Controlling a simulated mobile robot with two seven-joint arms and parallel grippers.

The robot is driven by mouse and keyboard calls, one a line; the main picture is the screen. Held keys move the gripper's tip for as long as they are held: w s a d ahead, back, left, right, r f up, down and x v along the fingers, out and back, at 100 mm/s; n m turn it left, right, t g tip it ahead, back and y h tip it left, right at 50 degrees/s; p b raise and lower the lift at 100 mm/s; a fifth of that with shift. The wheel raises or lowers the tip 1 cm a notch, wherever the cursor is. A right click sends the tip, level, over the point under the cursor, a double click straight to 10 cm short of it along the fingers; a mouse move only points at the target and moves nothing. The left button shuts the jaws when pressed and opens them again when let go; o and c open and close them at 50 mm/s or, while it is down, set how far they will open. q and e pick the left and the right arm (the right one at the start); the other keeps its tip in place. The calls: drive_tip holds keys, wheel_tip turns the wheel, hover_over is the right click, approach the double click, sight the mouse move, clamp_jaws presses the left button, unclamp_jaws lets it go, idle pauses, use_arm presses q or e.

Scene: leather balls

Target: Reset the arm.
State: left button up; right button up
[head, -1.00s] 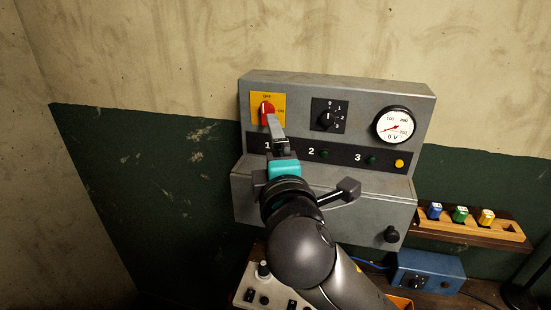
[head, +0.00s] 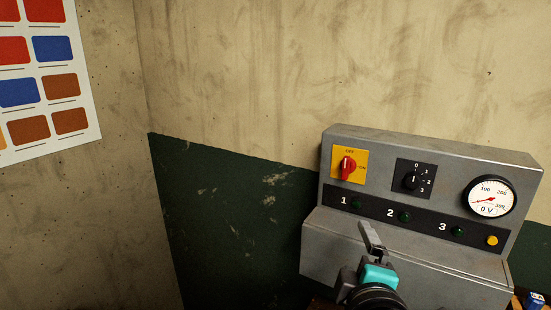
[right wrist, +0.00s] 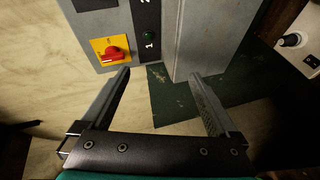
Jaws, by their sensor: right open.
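My right gripper (head: 371,238) is in front of the lower part of the grey control panel (head: 450,160), below the red rotary switch (head: 347,168) and apart from it. In the right wrist view its two fingers (right wrist: 160,76) stand wide apart with nothing between them. The red switch on its yellow plate also shows there (right wrist: 114,53), beyond the left finger's tip. Its white mark points up, roughly toward OFF. My left gripper is not in view.
The panel has a black selector knob (head: 412,180), a gauge (head: 489,197) near 0 V, dark green lamps and a yellow button (head: 492,240). A colour chart (head: 45,80) hangs on the left wall. The space left of the panel is clear.

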drive_tip(key=s+f+m+g+y, duration=0.3)
drive_tip(key=s+f+m+g, duration=0.85)
drive_tip(key=s+f, duration=1.2)
drive_tip(key=s+f+b+x, duration=0.1)
drive_tip(key=s+b+x, duration=0.15)
drive_tip(key=x, duration=0.75)
drive_tip(key=s+b+x, duration=0.2)
drive_tip(key=b+x, duration=0.2)
drive_tip(key=x, duration=0.7)
drive_tip(key=s+a+f+b+x, duration=0.1)
drive_tip(key=s+b+x, duration=0.25)
drive_tip(key=x, duration=0.65)
use_arm(q)
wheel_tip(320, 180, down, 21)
drive_tip(key=b, duration=1.1)
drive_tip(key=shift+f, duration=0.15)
use_arm(e)
drive_tip(key=s+d+f, duration=0.1)
drive_tip(key=s+f, duration=0.4)
drive_tip(key=f, duration=0.4)
drive_tip(key=s+d+f+g, duration=0.1)
drive_tip(key=s+f, duration=0.4)
drive_tip(key=f, duration=0.3)
drive_tip(key=s+d+f+g, duration=0.1)
drive_tip(key=s+d+f, duration=0.1)
drive_tip(key=s+f, duration=0.3)
wheel_tip(320, 180, down, 5)
drive_tip(key=shift+s+r, duration=0.2)
drive_tip(key=shift+s, duration=0.05)
drive_tip(key=shift+n, duration=0.25)
